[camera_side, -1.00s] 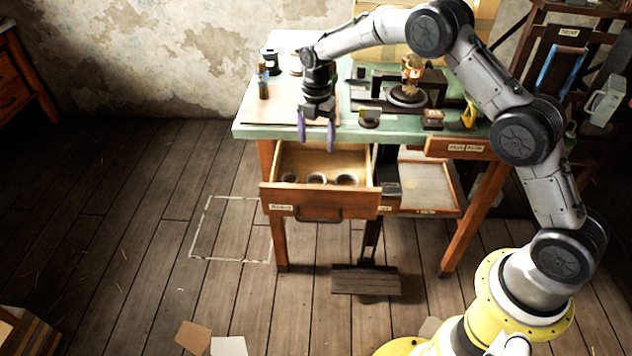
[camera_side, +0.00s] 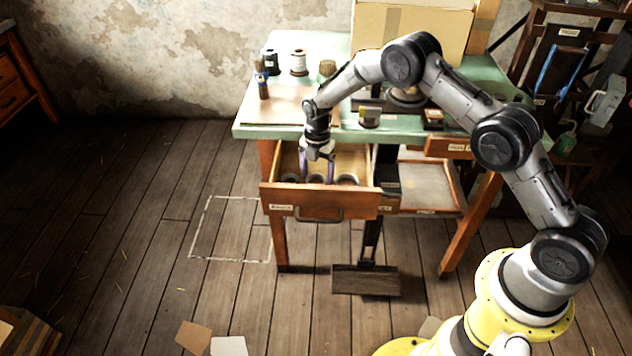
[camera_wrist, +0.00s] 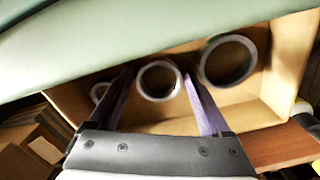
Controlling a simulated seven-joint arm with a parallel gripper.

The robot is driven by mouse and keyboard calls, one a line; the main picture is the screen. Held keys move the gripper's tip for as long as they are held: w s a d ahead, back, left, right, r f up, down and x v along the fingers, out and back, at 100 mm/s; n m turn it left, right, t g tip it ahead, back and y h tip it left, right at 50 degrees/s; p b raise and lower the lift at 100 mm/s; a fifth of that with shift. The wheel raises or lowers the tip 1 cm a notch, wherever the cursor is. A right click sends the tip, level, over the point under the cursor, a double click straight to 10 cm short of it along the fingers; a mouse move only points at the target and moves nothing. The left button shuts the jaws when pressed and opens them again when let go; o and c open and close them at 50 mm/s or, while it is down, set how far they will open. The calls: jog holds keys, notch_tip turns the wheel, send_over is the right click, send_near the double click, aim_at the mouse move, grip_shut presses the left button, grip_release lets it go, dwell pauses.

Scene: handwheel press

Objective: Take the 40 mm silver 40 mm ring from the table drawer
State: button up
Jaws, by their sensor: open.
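The table drawer (camera_side: 320,199) is pulled open under the green bench and holds three grey metal rings. In the wrist view they are a small ring (camera_wrist: 94,96), a middle-sized ring (camera_wrist: 158,97) and a larger ring (camera_wrist: 228,84). No size marks are readable on them. My gripper (camera_side: 317,180) is open, with its purple fingers pointing down into the drawer. In the wrist view, my gripper (camera_wrist: 159,75) has its fingers on either side of the middle ring, with gaps visible. The small ring is partly hidden by the left finger. Contact and exact finger depth cannot be told.
The drawer's wooden front (camera_side: 340,206) and side walls surround the fingers. The bench edge (camera_side: 270,132) overhangs behind. A second open tray (camera_side: 428,185) lies to the right. Spools (camera_side: 299,62) and a cardboard box (camera_side: 412,30) stand on the bench.

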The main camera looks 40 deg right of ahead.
jog(key=c, duration=1.1)
jog(key=shift+r, duration=0.15)
